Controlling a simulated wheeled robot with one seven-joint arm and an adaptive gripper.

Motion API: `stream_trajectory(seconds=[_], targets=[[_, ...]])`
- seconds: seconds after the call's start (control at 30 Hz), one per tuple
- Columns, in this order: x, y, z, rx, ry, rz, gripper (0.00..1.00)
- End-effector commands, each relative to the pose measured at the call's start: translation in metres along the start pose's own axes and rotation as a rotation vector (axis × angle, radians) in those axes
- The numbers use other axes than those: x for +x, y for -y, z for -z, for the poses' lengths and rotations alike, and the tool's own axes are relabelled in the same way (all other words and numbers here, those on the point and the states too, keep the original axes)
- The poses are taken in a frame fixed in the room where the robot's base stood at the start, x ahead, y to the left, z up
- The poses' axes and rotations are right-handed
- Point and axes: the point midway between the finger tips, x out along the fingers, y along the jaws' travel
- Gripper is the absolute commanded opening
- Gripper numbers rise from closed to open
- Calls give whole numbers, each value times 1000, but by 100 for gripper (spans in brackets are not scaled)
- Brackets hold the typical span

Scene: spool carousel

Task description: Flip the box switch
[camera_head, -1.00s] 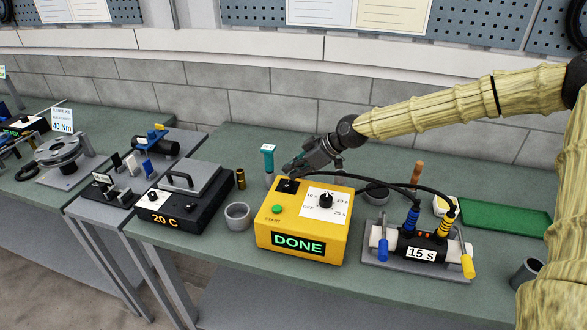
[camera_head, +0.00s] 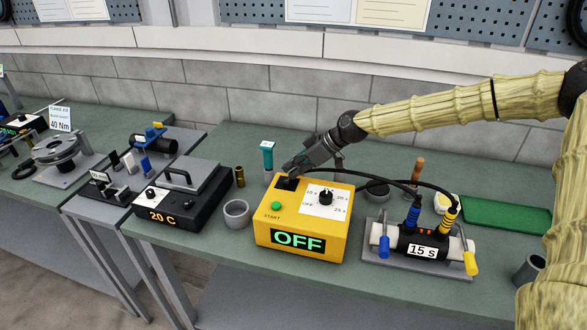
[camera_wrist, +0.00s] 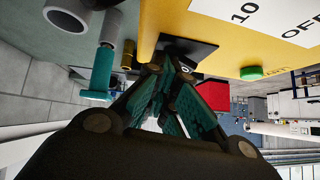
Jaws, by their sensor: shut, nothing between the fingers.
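The yellow box (camera_head: 270,228) stands on the green bench, and its display (camera_head: 298,242) reads OFF. On its top are a black switch (camera_head: 287,183) at the back left, a green START button (camera_head: 276,206) and a dial (camera_head: 326,197) on a white plate. My gripper (camera_head: 291,174) is shut and empty, with its tips right at the black switch. The wrist view shows the fingertips (camera_wrist: 176,60) at the switch's black plate (camera_wrist: 195,50); the fingers partly hide the switch. I cannot tell whether they touch it.
Left of the box are a grey cup (camera_head: 237,214), a teal-topped tool (camera_head: 267,156) and a black unit reading 20 C (camera_head: 178,212). Right of it, black cables run to a clamped fitting labelled 15 S (camera_head: 422,252). A green tray (camera_head: 507,216) lies farther right.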

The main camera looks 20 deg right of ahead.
Motion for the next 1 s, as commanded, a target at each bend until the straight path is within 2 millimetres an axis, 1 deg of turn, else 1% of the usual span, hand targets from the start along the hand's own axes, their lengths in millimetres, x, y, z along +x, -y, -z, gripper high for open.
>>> stream_trajectory(seconds=[0.4, 0.77, 0.87, 1.0], targets=[[-3, 14, 3, -1, 0, 1, 0], [-4, 14, 4, 0, 0, 0, 0], [-8, 13, 8, -1, -1, 0, 0], [-21, 10, 22, -3, -2, 0, 0]])
